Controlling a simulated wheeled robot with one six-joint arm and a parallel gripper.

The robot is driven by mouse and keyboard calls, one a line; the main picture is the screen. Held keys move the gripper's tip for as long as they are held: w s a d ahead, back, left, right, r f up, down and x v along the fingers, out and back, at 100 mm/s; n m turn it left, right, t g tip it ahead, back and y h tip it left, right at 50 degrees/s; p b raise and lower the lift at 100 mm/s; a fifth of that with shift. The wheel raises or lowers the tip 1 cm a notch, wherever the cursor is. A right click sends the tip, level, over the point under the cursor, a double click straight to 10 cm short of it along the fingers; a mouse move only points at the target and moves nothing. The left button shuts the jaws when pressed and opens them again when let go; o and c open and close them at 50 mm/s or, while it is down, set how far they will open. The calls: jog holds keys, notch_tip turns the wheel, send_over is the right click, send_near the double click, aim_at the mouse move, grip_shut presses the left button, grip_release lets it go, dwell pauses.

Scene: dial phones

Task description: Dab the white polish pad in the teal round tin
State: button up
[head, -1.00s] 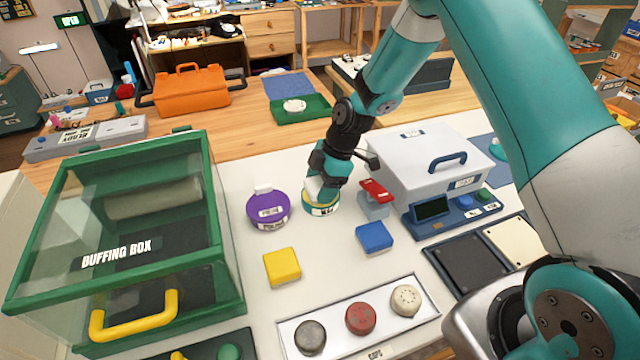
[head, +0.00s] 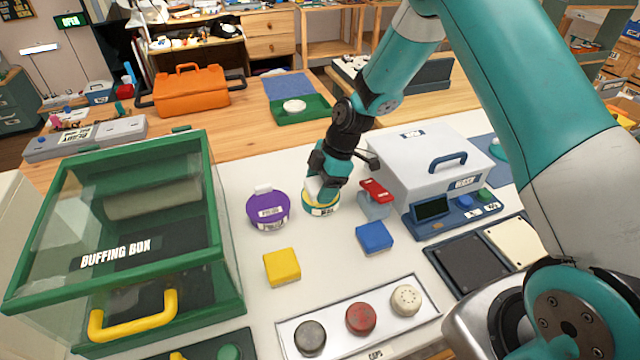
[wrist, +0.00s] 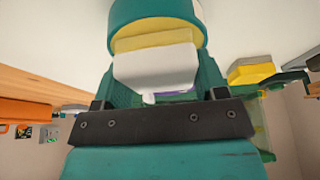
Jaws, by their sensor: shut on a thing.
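The teal round tin (head: 322,210) stands on the white worktop, left of the white lidded machine. My gripper (head: 321,190) points down right over it and is shut on the white polish pad (wrist: 155,66). In the wrist view the pad sits between my fingers, against a yellow layer at the teal tin (wrist: 155,12). Whether that yellow is the pad's face or the tin's contents, I cannot tell. The pad appears to be at the tin's mouth; the exact contact is hidden by my gripper.
A purple tin (head: 267,209) stands left of the teal tin. A yellow block (head: 282,266) and a blue block (head: 374,237) lie in front. The white machine (head: 425,165) and a red-topped item (head: 376,192) crowd the right. The buffing box (head: 120,245) stands at left.

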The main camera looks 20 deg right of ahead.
aim_at(320, 183)
jog(key=shift+r+p, duration=2.2)
jog(key=shift+r, duration=1.3)
